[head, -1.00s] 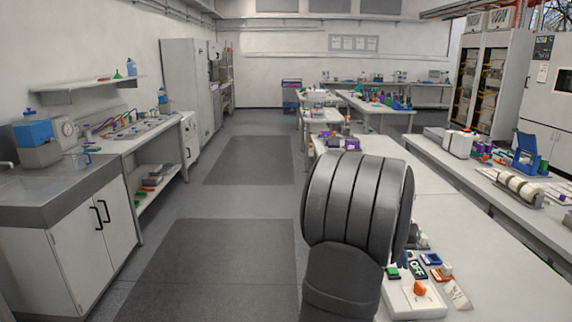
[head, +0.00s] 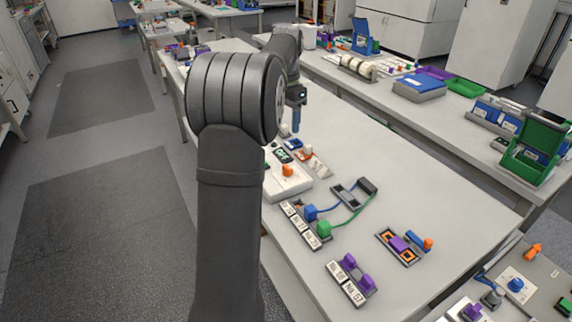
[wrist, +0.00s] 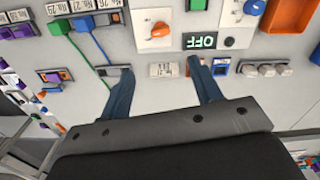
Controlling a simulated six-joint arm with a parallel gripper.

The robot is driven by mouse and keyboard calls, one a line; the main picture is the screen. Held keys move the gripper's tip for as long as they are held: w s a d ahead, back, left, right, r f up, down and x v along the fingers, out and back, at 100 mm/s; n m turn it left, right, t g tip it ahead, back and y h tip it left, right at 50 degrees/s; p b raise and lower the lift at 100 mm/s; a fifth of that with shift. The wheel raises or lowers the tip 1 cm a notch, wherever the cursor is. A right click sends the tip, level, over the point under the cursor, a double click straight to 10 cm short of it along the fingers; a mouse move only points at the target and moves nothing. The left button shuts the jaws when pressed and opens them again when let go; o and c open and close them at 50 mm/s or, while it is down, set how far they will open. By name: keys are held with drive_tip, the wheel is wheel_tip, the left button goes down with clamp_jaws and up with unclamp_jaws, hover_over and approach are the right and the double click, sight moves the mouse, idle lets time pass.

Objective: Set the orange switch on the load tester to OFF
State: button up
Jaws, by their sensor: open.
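The orange switch (head: 288,170) is a small knob on a white box (head: 289,187), which looks like the load tester, near the table's left edge. In the wrist view the orange switch (wrist: 160,30) sits on its pale panel, beyond my fingertips. A dark plate reading OFF (wrist: 205,41) lies beside it, upside down in that view. My gripper (wrist: 160,79) is open and empty, with its two blue fingers spread on either side of a small white label. In the head view my gripper (head: 296,118) points down above the table, behind the box. Which setting the switch points to is too small to tell.
Blue and green plugs with cables (head: 324,228) stand on the table in front of the box. A purple-and-orange module (head: 399,245) and a purple-topped block (head: 350,278) are nearer. The table's right middle is clear.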

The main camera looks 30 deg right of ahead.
sight(287, 167)
wheel_tip(287, 167, down, 16)
drive_tip(key=shift+f, duration=0.15)
idle(0.3)
drive_tip(key=c, duration=1)
drive_tip(key=shift+n, duration=0.5)
drive_tip(key=shift+s+n, duration=0.1)
drive_tip(key=shift+n, duration=2.2)
